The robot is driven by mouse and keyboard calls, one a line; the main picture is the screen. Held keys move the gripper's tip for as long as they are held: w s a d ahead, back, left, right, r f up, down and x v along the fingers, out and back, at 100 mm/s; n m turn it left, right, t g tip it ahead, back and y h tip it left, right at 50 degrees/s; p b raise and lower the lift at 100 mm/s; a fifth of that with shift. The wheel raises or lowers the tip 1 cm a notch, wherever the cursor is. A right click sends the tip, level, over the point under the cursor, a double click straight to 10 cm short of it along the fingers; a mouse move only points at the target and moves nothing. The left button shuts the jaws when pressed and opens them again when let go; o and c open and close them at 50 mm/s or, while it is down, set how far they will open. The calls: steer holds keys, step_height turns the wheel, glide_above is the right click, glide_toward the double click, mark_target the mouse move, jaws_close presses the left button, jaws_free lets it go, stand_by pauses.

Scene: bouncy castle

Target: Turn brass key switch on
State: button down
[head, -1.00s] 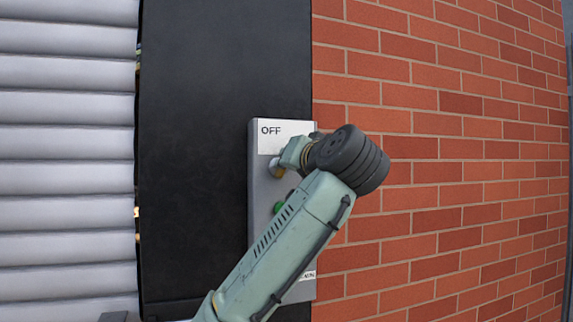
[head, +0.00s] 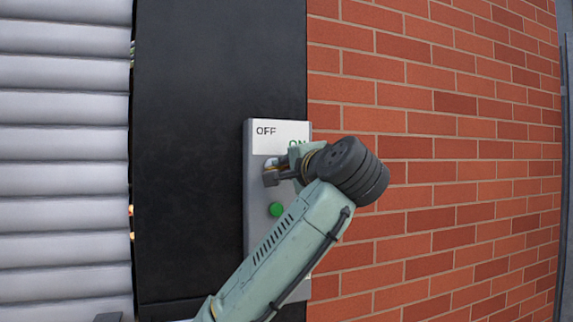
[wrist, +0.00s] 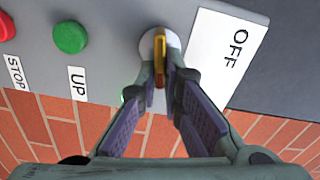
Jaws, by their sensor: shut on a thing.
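The brass key switch (wrist: 160,58) sits in a round pale plate on the grey control box (head: 250,212). Its key bow shows edge-on between my fingers in the wrist view. My gripper (wrist: 162,84) is shut on the key, one finger on each side. In the head view my gripper (head: 270,177) reaches the box from the right, and the key is mostly hidden behind it. The white label (head: 265,131) above reads OFF at left and ON at right, with ON partly covered by my wrist. In the wrist view only OFF shows on this label (wrist: 215,60).
A green UP button (wrist: 70,37) is beside the switch, also visible in the head view (head: 277,210). A red STOP button (wrist: 5,27) lies farther along. The box hangs on a black panel (head: 190,150) beside a brick wall (head: 440,120).

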steer(key=shift+f+m, duration=0.15)
steer(key=shift+m, duration=1.05)
steer(key=c, duration=1.8)
jaws_free()
steer(key=shift+o, duration=0.2)
steer(key=shift+d, duration=0.1)
steer(key=v, duration=1.2)
